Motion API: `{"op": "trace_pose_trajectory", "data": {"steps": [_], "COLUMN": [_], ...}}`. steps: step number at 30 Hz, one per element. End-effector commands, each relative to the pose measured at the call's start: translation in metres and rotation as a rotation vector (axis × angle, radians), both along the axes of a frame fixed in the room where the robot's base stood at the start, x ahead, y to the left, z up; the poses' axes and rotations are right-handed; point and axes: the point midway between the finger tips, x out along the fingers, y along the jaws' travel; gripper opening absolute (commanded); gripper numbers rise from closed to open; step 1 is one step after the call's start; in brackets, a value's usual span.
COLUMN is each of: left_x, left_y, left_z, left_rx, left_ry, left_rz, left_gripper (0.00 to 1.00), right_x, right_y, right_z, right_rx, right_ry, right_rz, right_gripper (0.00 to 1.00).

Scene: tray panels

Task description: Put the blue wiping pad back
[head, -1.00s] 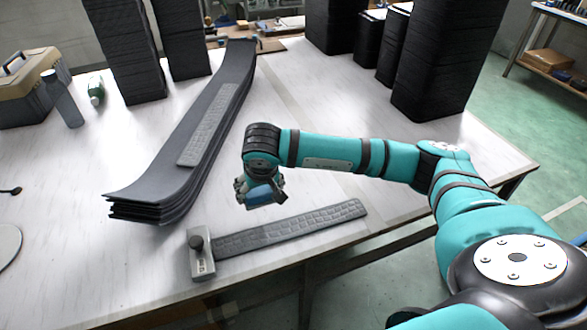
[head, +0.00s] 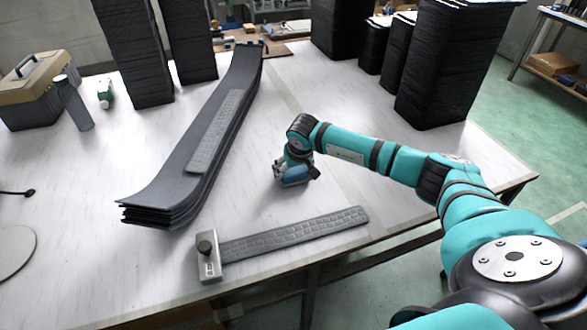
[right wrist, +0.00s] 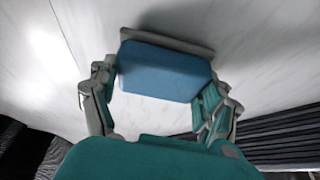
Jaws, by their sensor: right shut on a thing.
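The blue wiping pad (head: 295,175) is a small rounded block held in my right gripper (head: 282,172) over the middle of the white table. In the right wrist view the pad (right wrist: 160,72) spans between the two fingers of the gripper (right wrist: 155,95), which touch its sides. A grey strip shows along the pad's far edge there. Whether the pad touches the table, I cannot tell. My left gripper is not in view.
A stack of curved dark panels (head: 165,196) lies to the left of the gripper, with a grey textured strip on it. A grey block with a knob (head: 208,262) and a textured strip (head: 295,232) lie at the front edge. Tall black stacks (head: 450,75) stand at the back right.

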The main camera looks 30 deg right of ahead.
Motion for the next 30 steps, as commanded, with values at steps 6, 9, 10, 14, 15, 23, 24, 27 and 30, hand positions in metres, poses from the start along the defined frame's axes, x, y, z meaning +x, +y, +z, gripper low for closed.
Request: {"op": "trace_pose_trajectory", "data": {"steps": [6,9,10,14,15,23,24,27,30], "left_x": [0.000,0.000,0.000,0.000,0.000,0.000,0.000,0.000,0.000], "left_y": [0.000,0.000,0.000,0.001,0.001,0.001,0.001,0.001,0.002], "left_z": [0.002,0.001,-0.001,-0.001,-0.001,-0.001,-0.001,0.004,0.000], "left_rx": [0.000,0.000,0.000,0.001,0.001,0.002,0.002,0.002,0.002], "left_ry": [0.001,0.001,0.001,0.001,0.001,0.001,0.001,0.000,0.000], "left_rz": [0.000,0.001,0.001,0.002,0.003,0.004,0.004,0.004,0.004], "left_gripper": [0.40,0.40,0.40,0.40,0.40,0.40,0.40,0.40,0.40], "right_x": [0.000,0.000,0.000,0.000,0.000,0.000,0.000,0.000,-0.003], "right_y": [0.000,0.000,0.000,0.000,0.000,0.000,0.000,0.000,0.001], "right_z": [-0.005,-0.006,-0.007,-0.008,-0.008,-0.008,-0.008,-0.003,0.006], "right_rx": [0.000,0.000,0.000,0.001,0.001,0.001,0.001,0.001,-0.001], "right_ry": [-0.002,-0.002,-0.002,-0.001,-0.001,-0.001,-0.001,-0.001,-0.005], "right_rz": [0.000,0.000,0.000,0.000,0.000,0.000,0.000,0.000,0.002], "right_gripper": [0.46,0.46,0.46,0.89,0.94,1.00,1.00,1.00,1.00]}}
